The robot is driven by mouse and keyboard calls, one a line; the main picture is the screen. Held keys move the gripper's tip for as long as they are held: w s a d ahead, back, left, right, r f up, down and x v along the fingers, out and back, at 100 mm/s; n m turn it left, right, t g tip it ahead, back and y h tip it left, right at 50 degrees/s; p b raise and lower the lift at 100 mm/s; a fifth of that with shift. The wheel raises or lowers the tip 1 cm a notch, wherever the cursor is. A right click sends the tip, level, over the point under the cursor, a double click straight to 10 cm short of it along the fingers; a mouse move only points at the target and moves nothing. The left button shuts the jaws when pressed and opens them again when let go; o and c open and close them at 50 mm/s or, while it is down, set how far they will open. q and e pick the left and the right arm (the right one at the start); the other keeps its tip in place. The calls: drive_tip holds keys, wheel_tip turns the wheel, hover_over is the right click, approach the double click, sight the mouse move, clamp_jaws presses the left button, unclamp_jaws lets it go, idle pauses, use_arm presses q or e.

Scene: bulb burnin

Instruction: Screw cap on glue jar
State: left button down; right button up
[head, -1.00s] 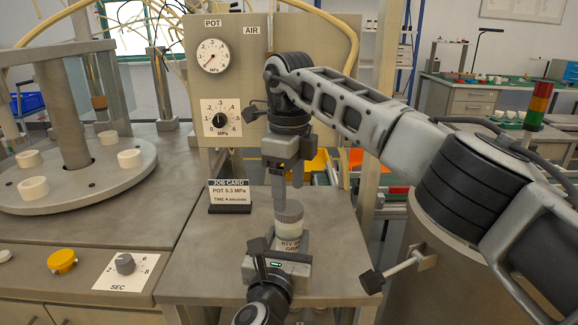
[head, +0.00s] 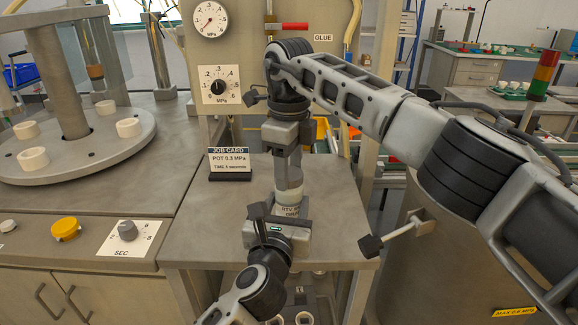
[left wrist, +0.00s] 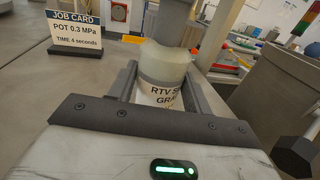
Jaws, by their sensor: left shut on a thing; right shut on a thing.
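The glue jar (head: 287,211) stands upright over the small grey table, pale with a printed label starting "RTV". My left gripper (head: 285,222) is shut on its lower body from the front. In the left wrist view the jar (left wrist: 160,75) sits between the two dark fingers, its label facing the camera. My right gripper (head: 288,170) points straight down from above and is shut on the grey cap (head: 288,179) at the jar's top. The fingers hide part of the cap, so I cannot tell how it sits on the thread.
The job card (head: 230,162) stands left of the jar on the table (head: 335,205). A panel with gauges and a red-handled glue valve (head: 290,27) rises behind. A round turntable (head: 95,150) with white cups is left. A large grey drum (head: 425,250) stands right.

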drive_tip(key=shift+m, duration=0.9)
drive_tip(key=o, duration=1.2)
drive_tip(key=shift+c, duration=0.2)
drive_tip(key=shift+r, duration=0.1)
wheel_tip(320, 180, up, 7)
drive_tip(key=shift+r, duration=0.2)
use_arm(q)
drive_tip(key=c, duration=0.6)
unclamp_jaws()
drive_tip(key=shift+o, duration=0.2)
